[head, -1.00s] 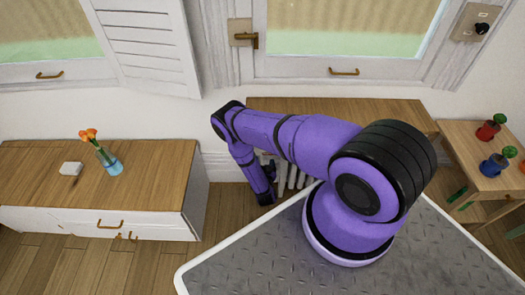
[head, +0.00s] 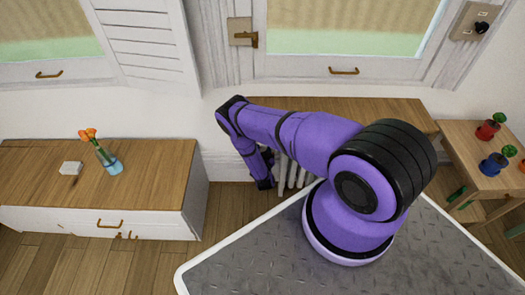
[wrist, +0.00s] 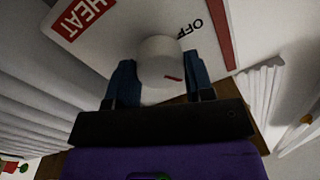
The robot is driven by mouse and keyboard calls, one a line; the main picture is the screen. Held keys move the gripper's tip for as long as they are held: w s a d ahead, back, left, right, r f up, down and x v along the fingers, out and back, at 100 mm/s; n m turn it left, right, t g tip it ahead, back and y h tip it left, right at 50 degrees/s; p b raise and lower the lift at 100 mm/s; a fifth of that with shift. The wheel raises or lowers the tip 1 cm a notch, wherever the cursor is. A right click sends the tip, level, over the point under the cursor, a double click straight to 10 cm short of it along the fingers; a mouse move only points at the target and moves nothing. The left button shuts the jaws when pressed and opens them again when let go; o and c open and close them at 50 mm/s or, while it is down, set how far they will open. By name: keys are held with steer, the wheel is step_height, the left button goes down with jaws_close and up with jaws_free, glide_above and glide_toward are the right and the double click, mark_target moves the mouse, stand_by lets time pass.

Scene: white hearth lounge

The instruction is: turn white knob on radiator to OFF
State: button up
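The white knob (wrist: 160,60) is round and shows a small red mark on its lower right. It sits on a pale plate (wrist: 120,38) with a red HEAT label at the upper left and the word OFF at the upper right. The mark points at neither word. My gripper (wrist: 160,78) has its blue fingers apart, one on each side of the knob. No clear gap shows, but I cannot tell whether they press on it. In the head view the white radiator (head: 291,174) shows partly behind my arm; the knob is hidden there.
A wooden top (head: 385,110) runs along the wall above the radiator. A white cabinet (head: 60,220) with a flower vase (head: 110,162) stands at the left. A small table (head: 462,138) with potted flowers stands at the right. Open floor lies left of the radiator.

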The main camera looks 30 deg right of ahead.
steer(key=shift+c, duration=0.9)
steer(key=shift+n, duration=0.3)
steer(key=n, duration=0.6)
steer(key=shift+a, duration=0.1)
steer(key=n, duration=0.3)
steer(key=shift+s+n+g, duration=0.1)
steer(key=shift+n+g, duration=0.2)
steer(key=shift+n, duration=1.8)
steer(key=o, duration=0.9)
